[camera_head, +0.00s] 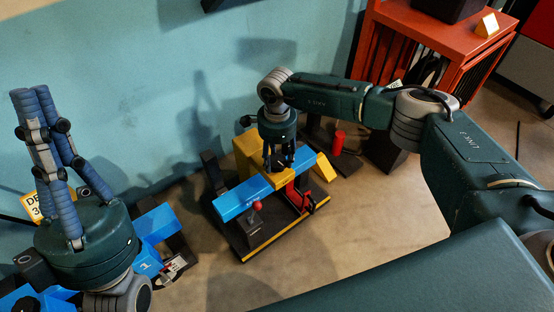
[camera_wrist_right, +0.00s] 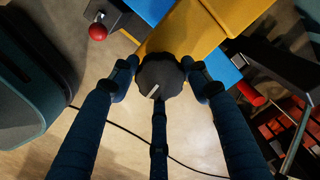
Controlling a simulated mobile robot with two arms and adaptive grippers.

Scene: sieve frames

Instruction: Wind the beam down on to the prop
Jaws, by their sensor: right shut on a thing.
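A blue beam (camera_head: 232,203) lies across a dark stand, with a yellow block (camera_head: 247,148) at its middle. In the right wrist view the beam shows on both sides of the yellow part (camera_wrist_right: 197,32). My right gripper (camera_head: 278,164) points down there, its fingers shut around a black knob (camera_wrist_right: 160,75) with a white mark. A red upright piece (camera_head: 296,195) stands by the beam's right part; I cannot tell if it is the prop or touches the beam. My left gripper (camera_head: 34,92) points up at the far left, holding nothing visible; its finger opening is unclear.
A red ball on a dark block (camera_head: 257,206) stands in front of the beam. A red cylinder (camera_head: 340,140) is behind on the right. Another blue piece (camera_head: 158,222) lies by my left gripper. A red cabinet (camera_head: 440,32) is at the back right. The front floor is clear.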

